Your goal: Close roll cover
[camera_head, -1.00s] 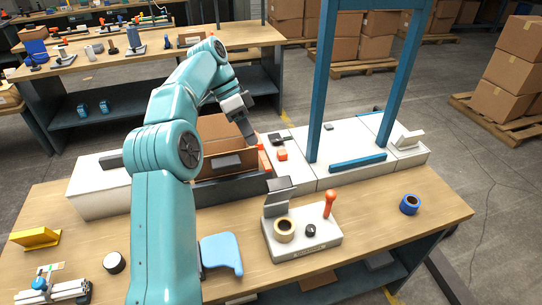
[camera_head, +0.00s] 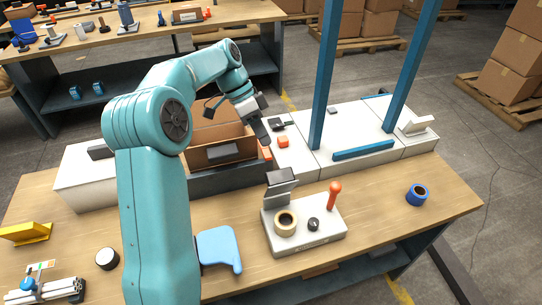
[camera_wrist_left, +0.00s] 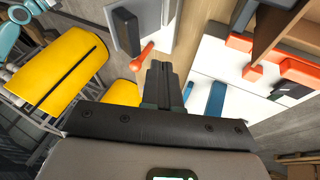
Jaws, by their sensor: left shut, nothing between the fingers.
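The roll cover (camera_head: 281,185) is a dark grey plate standing raised at the back left of a small white device (camera_head: 322,235) on the bench. A tan roll (camera_head: 285,222) sits in front of it, uncovered. An orange lever (camera_head: 334,193) and a black knob (camera_head: 314,225) are on the same device. My left gripper (camera_head: 266,142) is shut and empty, in the air behind and above the cover, near the cardboard box. In the left wrist view its fingers (camera_wrist_left: 160,85) are together, and the orange lever (camera_wrist_left: 143,57) shows beyond them. My right gripper is out of view.
An open cardboard box (camera_head: 222,148) stands behind the device, beside a white platform with a blue frame (camera_head: 363,151). A blue tape roll (camera_head: 418,195) lies at the right. A light blue piece (camera_head: 219,249) is left of the device.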

